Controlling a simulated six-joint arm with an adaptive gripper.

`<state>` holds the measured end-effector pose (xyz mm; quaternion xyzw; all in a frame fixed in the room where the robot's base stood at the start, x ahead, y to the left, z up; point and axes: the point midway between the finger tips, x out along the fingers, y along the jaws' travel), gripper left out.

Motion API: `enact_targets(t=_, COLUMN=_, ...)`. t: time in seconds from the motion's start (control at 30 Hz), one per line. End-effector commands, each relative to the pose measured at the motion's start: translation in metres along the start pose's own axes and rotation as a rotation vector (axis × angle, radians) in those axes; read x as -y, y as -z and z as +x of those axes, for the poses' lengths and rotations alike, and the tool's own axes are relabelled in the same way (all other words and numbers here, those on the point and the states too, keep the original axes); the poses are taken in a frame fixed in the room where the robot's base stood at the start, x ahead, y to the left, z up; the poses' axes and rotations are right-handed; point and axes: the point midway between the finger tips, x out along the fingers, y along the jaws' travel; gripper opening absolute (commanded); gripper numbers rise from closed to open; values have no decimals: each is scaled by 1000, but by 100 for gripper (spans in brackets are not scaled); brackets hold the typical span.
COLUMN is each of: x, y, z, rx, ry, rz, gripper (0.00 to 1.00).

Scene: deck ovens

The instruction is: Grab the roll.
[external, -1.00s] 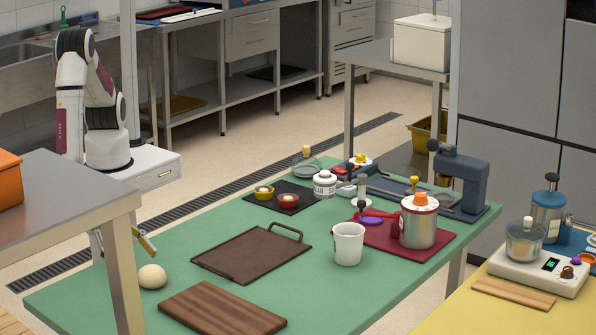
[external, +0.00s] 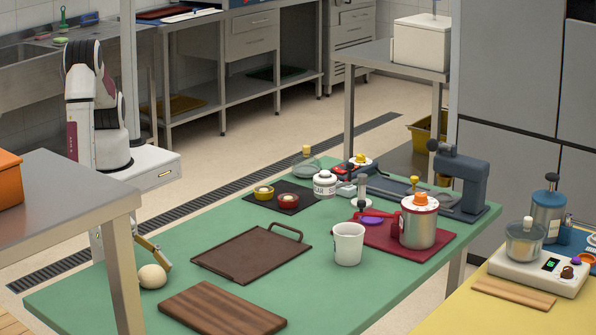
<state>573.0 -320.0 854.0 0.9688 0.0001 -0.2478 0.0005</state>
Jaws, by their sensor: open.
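The roll (external: 152,277) is a round, cream-coloured ball of bread or dough on the green table (external: 215,228), near its left end. My gripper (external: 160,262) is open at the roll, with one finger reaching down along the roll's upper right side. The steel table's leg hides part of my gripper and the other finger, so I cannot tell whether either finger touches the roll.
A steel table (external: 60,195) and its leg stand in front of my arm on the left. A wooden board (external: 222,310) and a dark brown tray (external: 250,254) lie to the right of the roll. A white cup (external: 348,244) stands further right.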

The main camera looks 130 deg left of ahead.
Motion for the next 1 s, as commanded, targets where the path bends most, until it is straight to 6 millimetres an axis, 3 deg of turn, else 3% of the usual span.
enact_targets(t=0.2, x=0, y=0, z=13, rx=1, ry=-1, rz=1, gripper=65)
enact_targets(t=0.7, x=0, y=0, z=13, rx=1, ry=-1, rz=1, gripper=65)
enact_targets(t=0.83, x=0, y=0, z=13, rx=1, ry=-1, rz=1, gripper=31)
enact_targets(t=0.87, x=0, y=0, z=13, rx=1, ry=-1, rz=1, gripper=26)
enact_targets(t=1.0, x=0, y=0, z=13, rx=0, ry=-1, rz=1, gripper=26)
